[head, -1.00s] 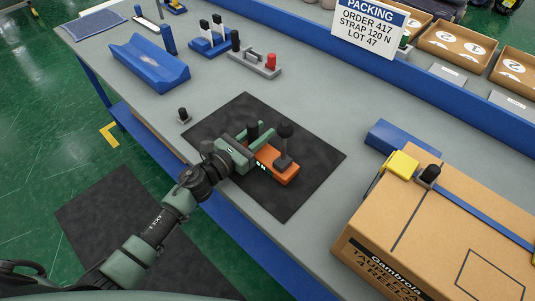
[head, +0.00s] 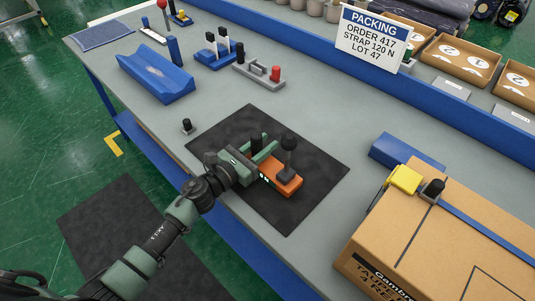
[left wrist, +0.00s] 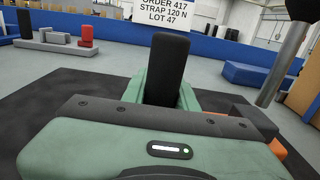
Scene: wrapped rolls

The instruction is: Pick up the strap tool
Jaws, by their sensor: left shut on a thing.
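The strap tool (head: 286,184) is orange with a dark lever and a round black knob. It sits over the dark mat on the bench in the head view. My left gripper (head: 260,151) is shut on its upright black grip. In the left wrist view, the black grip (left wrist: 166,68) stands between the green fingers, and a bit of the orange body shows at the right. The gripper hides much of the tool's near end. I cannot tell whether the tool touches the mat. My right gripper is not in view.
A cardboard box (head: 420,255) with a blue strap and yellow piece stands at the right, a blue block (head: 405,153) behind it. A blue cradle (head: 155,75), a grey fixture (head: 258,76) and a small black-knobbed piece (head: 187,127) lie toward the left. The mat (head: 318,170) is otherwise clear.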

